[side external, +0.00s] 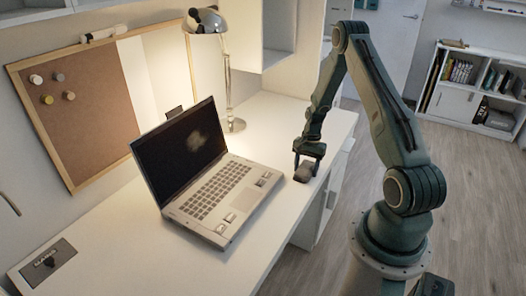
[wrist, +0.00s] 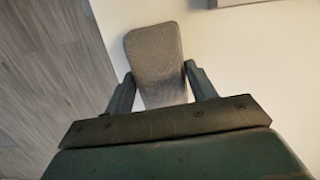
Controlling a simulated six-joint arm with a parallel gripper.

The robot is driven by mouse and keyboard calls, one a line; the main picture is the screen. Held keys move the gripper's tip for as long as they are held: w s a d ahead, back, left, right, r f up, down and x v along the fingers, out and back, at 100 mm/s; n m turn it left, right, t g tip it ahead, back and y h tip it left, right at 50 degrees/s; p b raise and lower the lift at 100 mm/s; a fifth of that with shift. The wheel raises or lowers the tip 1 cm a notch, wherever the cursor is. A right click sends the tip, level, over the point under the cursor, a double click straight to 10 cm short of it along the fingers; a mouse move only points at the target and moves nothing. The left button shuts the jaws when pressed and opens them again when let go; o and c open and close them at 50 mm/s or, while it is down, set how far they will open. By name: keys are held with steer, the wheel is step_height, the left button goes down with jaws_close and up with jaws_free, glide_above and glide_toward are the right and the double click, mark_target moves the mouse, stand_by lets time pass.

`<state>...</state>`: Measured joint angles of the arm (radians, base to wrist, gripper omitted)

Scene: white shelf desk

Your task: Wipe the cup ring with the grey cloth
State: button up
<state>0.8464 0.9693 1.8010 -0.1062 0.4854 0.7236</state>
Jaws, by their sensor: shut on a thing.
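The grey cloth (wrist: 154,58) is a folded, rounded block between the two fingers of my gripper (wrist: 160,84) in the wrist view. My gripper is shut on it. In the side view the cloth (side external: 304,173) is at the desk's front edge, just right of the laptop, under my gripper (side external: 310,158). It looks to be at or very near the desk top; I cannot tell if it touches. No cup ring can be made out in either view.
An open laptop (side external: 225,195) stands just left of my gripper. A lit lamp (side external: 230,90) stands behind it. A cork board (side external: 75,110) leans on the wall.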

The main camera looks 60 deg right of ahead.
mark_target(297, 186)
steer(key=shift+a, duration=3.55)
step_height(297, 186, up, 8)
